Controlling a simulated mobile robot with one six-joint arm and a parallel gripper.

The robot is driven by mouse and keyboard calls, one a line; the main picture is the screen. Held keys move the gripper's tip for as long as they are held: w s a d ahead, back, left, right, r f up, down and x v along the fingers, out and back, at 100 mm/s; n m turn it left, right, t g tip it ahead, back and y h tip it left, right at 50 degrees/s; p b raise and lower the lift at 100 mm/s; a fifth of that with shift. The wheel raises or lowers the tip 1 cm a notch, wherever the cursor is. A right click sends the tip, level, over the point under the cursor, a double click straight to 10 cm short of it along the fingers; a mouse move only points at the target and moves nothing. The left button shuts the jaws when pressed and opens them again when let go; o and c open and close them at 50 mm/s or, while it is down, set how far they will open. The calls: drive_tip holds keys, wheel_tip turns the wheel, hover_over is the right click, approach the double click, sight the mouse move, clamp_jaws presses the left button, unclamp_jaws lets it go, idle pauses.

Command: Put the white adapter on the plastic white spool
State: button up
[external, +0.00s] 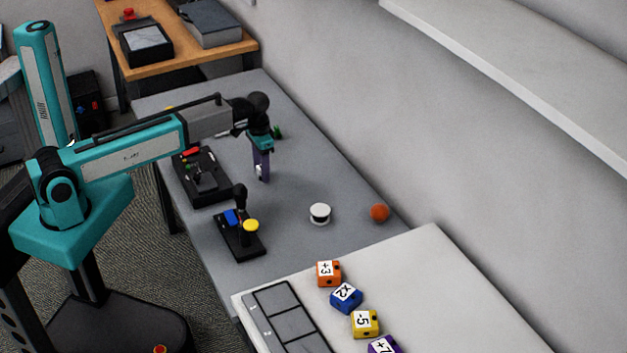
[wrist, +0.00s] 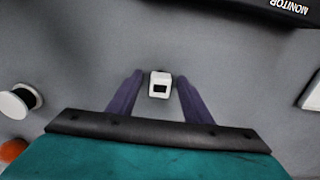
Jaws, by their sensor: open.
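The white adapter (wrist: 160,78), a small white block with a dark square face, lies between the purple fingertips of my gripper (wrist: 160,83) in the wrist view. My gripper is open, with a finger on each side of the adapter; I cannot tell whether they touch it. In the external view my gripper (external: 261,175) points down low over the grey table, and the adapter is mostly hidden there. The white spool (external: 320,209), with a dark middle band, stands on the table to the right and nearer the camera. It also shows at the left of the wrist view (wrist: 16,104).
An orange ball (external: 380,212) sits right of the spool. Two dark control boxes, one with a joystick (external: 240,235) and one behind it (external: 200,178), stand on the left. Several numbered cubes (external: 346,295) lie on the white surface in front. The table between gripper and spool is clear.

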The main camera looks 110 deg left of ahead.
clamp_jaws()
drive_tip(key=shift+r, duration=0.15)
drive_tip(key=shift+r+b, duration=0.7)
drive_tip(key=shift+r, duration=4.15)
